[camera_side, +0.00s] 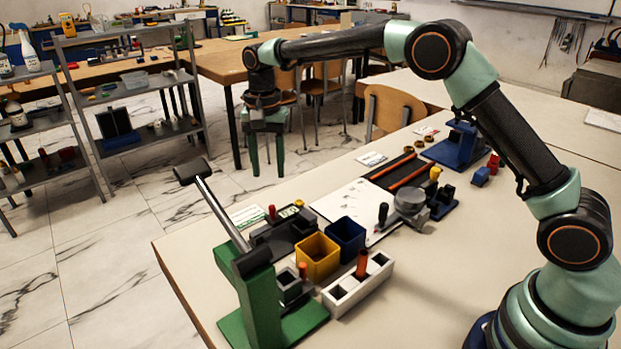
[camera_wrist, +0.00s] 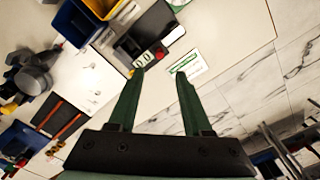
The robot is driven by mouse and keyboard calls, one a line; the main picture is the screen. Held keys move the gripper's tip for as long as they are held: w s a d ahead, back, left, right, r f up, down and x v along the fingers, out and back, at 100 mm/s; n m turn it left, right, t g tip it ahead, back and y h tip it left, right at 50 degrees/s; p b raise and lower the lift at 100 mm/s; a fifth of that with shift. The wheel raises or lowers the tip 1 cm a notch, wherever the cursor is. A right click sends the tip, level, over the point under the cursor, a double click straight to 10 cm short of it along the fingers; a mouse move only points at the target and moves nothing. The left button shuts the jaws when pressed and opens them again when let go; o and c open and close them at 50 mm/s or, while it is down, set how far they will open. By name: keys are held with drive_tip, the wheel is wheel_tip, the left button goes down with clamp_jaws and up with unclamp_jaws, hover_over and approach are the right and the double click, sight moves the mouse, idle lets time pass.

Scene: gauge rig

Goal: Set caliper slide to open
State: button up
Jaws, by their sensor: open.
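My gripper (camera_side: 264,172) hangs fingers down, high beyond the table's far edge in the side view. In the wrist view my gripper (camera_wrist: 160,74) has its two green fingers apart with nothing between them. No part is clearly recognisable as a caliper slide. A dark device with a small green display (camera_side: 285,228) and a red knob lies on the table; the dark device also shows in the wrist view (camera_wrist: 150,32), beyond the fingertips and apart from them. A black board with orange-red bars (camera_side: 393,171) lies farther right on the table.
A green lever press (camera_side: 258,300) stands at the near left with its lever tilted up. Yellow bin (camera_side: 317,258), blue bin (camera_side: 346,238), white block (camera_side: 357,284) and grey round gauge (camera_side: 410,202) crowd the middle. A blue stand (camera_side: 455,146) is at the back.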

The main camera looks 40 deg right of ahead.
sight(272, 206)
wheel_tip(272, 206, down, 11)
idle(0.4)
clamp_jaws()
drive_tip(key=shift+r, duration=0.1)
idle(1.3)
